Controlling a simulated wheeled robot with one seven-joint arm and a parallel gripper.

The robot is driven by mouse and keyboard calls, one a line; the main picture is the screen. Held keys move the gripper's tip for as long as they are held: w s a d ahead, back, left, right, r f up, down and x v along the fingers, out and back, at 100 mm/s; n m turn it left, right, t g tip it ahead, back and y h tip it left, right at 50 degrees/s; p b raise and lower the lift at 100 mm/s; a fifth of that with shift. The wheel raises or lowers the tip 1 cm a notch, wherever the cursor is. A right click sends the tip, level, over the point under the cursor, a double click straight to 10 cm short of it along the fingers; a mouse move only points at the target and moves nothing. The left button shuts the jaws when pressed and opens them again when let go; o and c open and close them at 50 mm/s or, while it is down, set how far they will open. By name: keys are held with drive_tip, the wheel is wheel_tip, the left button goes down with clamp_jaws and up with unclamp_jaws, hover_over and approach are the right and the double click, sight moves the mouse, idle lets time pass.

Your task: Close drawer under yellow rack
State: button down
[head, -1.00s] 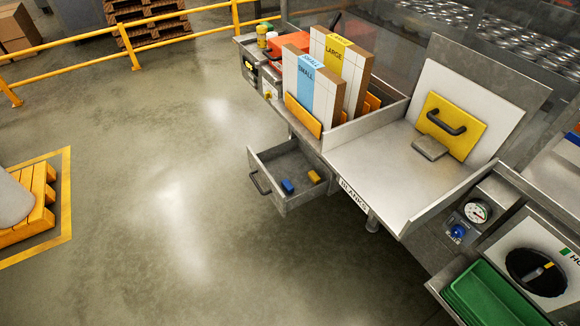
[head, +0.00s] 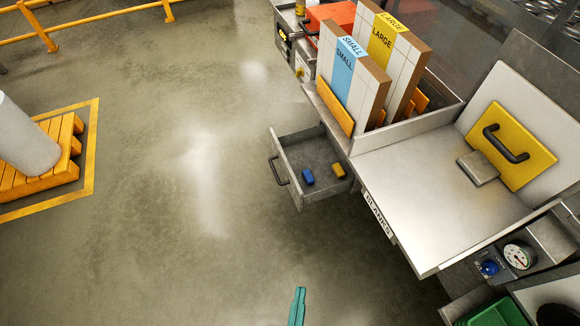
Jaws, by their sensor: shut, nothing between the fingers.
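The grey metal drawer (head: 299,189) stands pulled out under the bench, with a dark bar handle (head: 279,171) on its left front. A blue block (head: 308,177) and a yellow block (head: 339,171) lie inside it. Above it is the rack (head: 335,108) with yellow-orange dividers, holding cartons marked SMALL and LARGE. My gripper (head: 298,292) shows as a narrow teal tip at the bottom edge, shut and empty. It is well below the drawer in the picture and apart from it. The rest of my gripper is out of frame.
A steel worktop marked BLANKS (head: 420,185) juts out right of the drawer, with a yellow handled plate (head: 510,147) on its back. A pallet (head: 45,165) stands far left. The floor (head: 180,220) left of the drawer is clear.

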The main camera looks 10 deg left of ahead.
drive_tip(key=w+a+f+n+y, duration=0.1)
drive_tip(key=w+a+f+n, duration=0.2)
drive_tip(key=w+f+n, duration=0.35)
drive_tip(key=n+t+y, duration=0.1)
drive_tip(key=n+y, duration=0.4)
drive_tip(key=n, duration=0.8)
hover_over(276, 173)
drive_tip(key=s+d, duration=0.3)
drive_tip(key=d, duration=0.1)
wheel_tip(276, 173, down, 9)
drive_tip(key=shift+w+a+f, duration=0.2)
drive_tip(key=shift+w, duration=0.05)
drive_tip(key=shift+w, duration=0.1)
